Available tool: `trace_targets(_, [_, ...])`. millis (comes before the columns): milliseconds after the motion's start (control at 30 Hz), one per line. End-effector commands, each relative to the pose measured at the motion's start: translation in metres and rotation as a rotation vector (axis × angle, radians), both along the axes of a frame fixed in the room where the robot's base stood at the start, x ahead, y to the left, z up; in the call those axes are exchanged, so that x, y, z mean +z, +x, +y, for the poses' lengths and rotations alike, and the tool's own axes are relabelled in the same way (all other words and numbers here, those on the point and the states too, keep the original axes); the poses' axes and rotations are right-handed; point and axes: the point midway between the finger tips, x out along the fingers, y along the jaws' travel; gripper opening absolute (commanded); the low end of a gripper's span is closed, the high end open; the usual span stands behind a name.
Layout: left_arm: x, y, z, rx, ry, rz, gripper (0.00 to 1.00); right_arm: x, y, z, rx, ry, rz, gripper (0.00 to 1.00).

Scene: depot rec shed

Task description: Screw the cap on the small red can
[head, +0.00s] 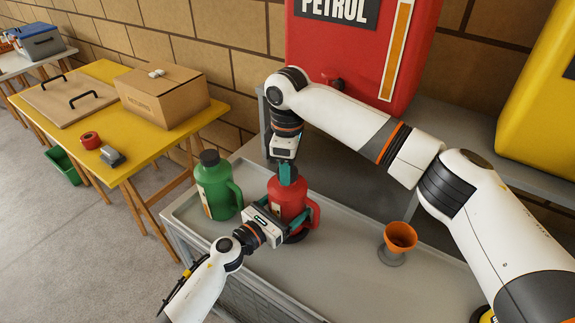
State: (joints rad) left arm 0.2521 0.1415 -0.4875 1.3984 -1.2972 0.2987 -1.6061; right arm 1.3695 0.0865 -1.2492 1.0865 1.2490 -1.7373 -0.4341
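The small red can (289,191) stands upright on the grey tray-topped bench and has a red handle on its right side. My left gripper (284,216) comes in from the lower left, with its teal fingers around the can's body. My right gripper (287,173) points straight down over the can's mouth, its teal fingers close together right at the top. The cap is mostly hidden between those fingers. I cannot tell how far it is seated on the neck.
A green can (212,190) with a dark cap stands just left. An orange funnel (399,238) stands to the right on the bench (345,275). A large red petrol tank (350,60) and a yellow tank (545,100) are behind. A yellow table (150,145) holds a cardboard box (165,95).

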Motion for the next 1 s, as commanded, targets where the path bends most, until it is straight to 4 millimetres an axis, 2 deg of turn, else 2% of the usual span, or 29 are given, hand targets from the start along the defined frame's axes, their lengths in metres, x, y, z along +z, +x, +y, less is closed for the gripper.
trace_targets(33, [-0.001, 0.0, 0.0, 0.0, 0.001, 0.001, 0.2, 0.0, 0.0, 0.0, 0.0, 0.0, -0.001, 0.25])
trace_targets(100, [-0.001, 0.0, 0.0, 0.0, 0.001, 0.001, 0.2, 0.0, 0.0, 0.0, 0.0, 0.0, -0.001, 0.14])
trace_targets(367, [-0.001, 0.0, 0.0, 0.0, 0.001, 0.001, 0.2, 0.0, 0.0, 0.0, -0.008, 0.001, -0.001, 0.14])
trace_targets(400, [-0.001, 0.0, 0.0, 0.0, 0.001, 0.001, 0.2, 0.001, 0.0, 0.0, -0.008, 0.001, -0.001, 0.46])
trace_targets(533, [-0.001, 0.0, 0.0, -0.001, 0.001, 0.001, 0.2, 0.0, 0.0, 0.0, -0.008, 0.001, -0.001, 0.67])
trace_targets(833, [-0.001, 0.0, 0.0, 0.0, 0.001, 0.001, 0.2, 0.002, 0.0, 0.0, -0.008, 0.001, -0.001, 0.67])
trace_targets(1000, [-0.001, 0.0, 0.0, 0.0, 0.001, 0.001, 0.2, 0.021, 0.001, 0.001, -0.008, 0.002, -0.004, 0.67])
